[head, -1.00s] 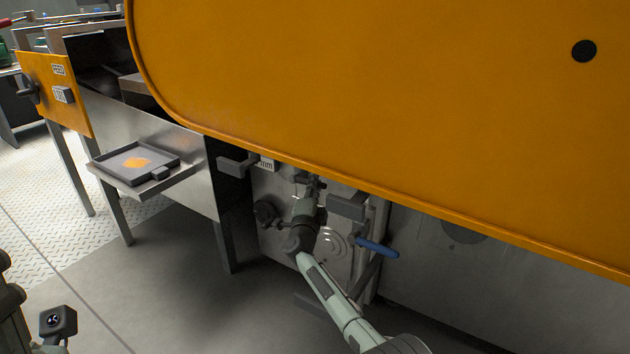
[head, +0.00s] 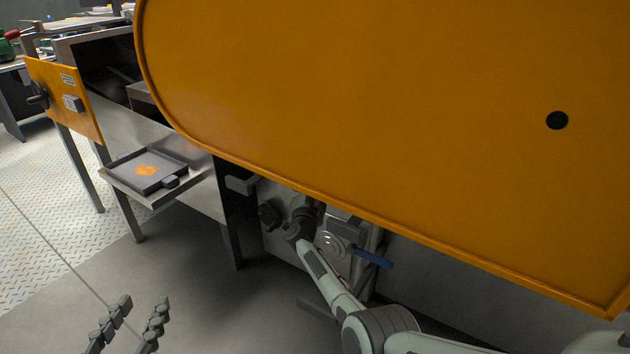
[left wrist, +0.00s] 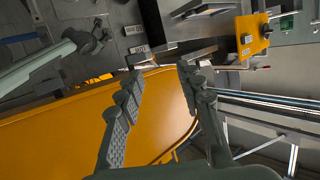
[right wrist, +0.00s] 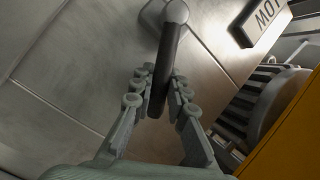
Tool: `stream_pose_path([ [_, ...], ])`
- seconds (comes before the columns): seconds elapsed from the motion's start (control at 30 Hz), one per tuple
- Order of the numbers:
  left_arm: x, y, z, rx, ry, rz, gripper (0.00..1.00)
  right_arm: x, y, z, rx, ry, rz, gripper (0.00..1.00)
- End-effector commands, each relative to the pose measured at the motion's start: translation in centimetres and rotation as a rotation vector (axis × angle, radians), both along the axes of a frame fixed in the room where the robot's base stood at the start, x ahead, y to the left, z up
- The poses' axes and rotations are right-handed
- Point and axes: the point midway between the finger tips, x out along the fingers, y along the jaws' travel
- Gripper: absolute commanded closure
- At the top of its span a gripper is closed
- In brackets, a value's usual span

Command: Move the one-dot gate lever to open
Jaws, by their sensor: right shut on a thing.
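A dark lever (right wrist: 168,55) with a rounded pivot stands out from a metal panel in the right wrist view. My right gripper (right wrist: 158,88) is shut on its free end. I see no dot marking on this lever, so I cannot tell whether it is the one-dot gate lever. In the head view my right arm reaches under the orange cover (head: 360,90), and the gripped lever is hidden there. A single black dot (head: 557,120) is on the cover. My left gripper (head: 132,315) is open and empty at the lower left; its spread fingers also show in the left wrist view (left wrist: 158,85).
A blue handle (head: 373,258), a grey block (head: 345,231) and a black knob (head: 268,213) surround my right arm. A tray (head: 130,180) with an orange patch sits on a ledge at left. The floor below is clear.

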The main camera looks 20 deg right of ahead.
Motion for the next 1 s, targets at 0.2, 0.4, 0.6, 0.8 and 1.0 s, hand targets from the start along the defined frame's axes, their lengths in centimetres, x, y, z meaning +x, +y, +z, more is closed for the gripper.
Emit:
stream_pose_path([
  [0.2,-1.6,3.4,-4.5,0.100,0.239,0.060,0.63,0.3,0.3,0.7,-0.035,0.044,0.002,1.00],
  [0.4,-3.1,5.4,-6.8,0.148,0.366,0.094,0.63,0.4,0.4,0.9,-0.055,0.068,0.002,1.00],
  [0.6,-3.7,6.2,-7.7,0.166,0.414,0.109,0.63,0.4,0.4,0.8,-0.064,0.077,0.003,1.00],
  [0.8,-3.8,6.3,-7.8,0.168,0.422,0.110,0.63,0.4,0.4,0.8,-0.064,0.079,0.003,1.00],
  [1.0,-3.8,6.2,-7.8,0.167,0.421,0.111,0.63,0.4,0.4,0.8,-0.063,0.078,0.003,0.83],
])
